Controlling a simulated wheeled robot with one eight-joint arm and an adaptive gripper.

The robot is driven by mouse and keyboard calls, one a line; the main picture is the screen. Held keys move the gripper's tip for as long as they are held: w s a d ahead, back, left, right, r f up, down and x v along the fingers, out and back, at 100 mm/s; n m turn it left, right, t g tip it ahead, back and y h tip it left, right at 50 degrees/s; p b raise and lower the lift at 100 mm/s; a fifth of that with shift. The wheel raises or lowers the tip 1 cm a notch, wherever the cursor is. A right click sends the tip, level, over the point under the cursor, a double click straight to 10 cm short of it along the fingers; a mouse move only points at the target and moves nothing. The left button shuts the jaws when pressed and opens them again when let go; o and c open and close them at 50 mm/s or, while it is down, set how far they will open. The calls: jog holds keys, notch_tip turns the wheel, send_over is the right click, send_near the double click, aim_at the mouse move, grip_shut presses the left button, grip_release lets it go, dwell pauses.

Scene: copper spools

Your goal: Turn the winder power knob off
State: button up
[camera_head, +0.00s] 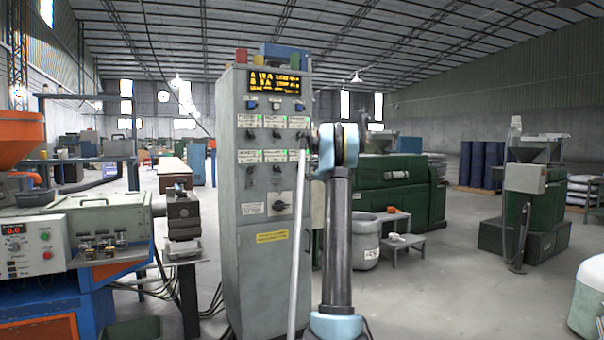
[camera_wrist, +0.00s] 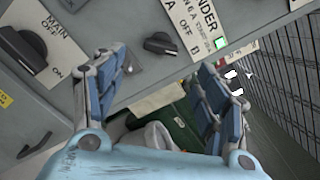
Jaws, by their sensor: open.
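The grey control cabinet (camera_head: 262,222) stands upright in the middle of the head view. In the wrist view a black knob (camera_wrist: 160,43) sits beside a white label (camera_wrist: 195,25) whose readable letters end in "NDER", with "OFF" and a green light. The knob is just beyond the gap between my gripper's fingers (camera_wrist: 163,64). The fingers are open with nothing between them, and I see no contact with the knob. In the head view my arm covers the cabinet's right edge, and I cannot make out the finger gap or tell which small knob is this one.
A larger black MAIN knob (camera_wrist: 24,52) with OFF and ON marks sits left of my fingers; it also shows low on the cabinet (camera_head: 280,203). An orange and blue machine (camera_head: 75,250) is at left. A grey bin (camera_head: 365,242) and green machine (camera_head: 395,192) stand at right.

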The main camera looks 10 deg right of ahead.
aim_at(302, 168)
jog(key=x, duration=0.9)
jog(key=shift+w+a, duration=0.15)
jog(key=shift+w, duration=0.25)
jog(key=c, duration=1)
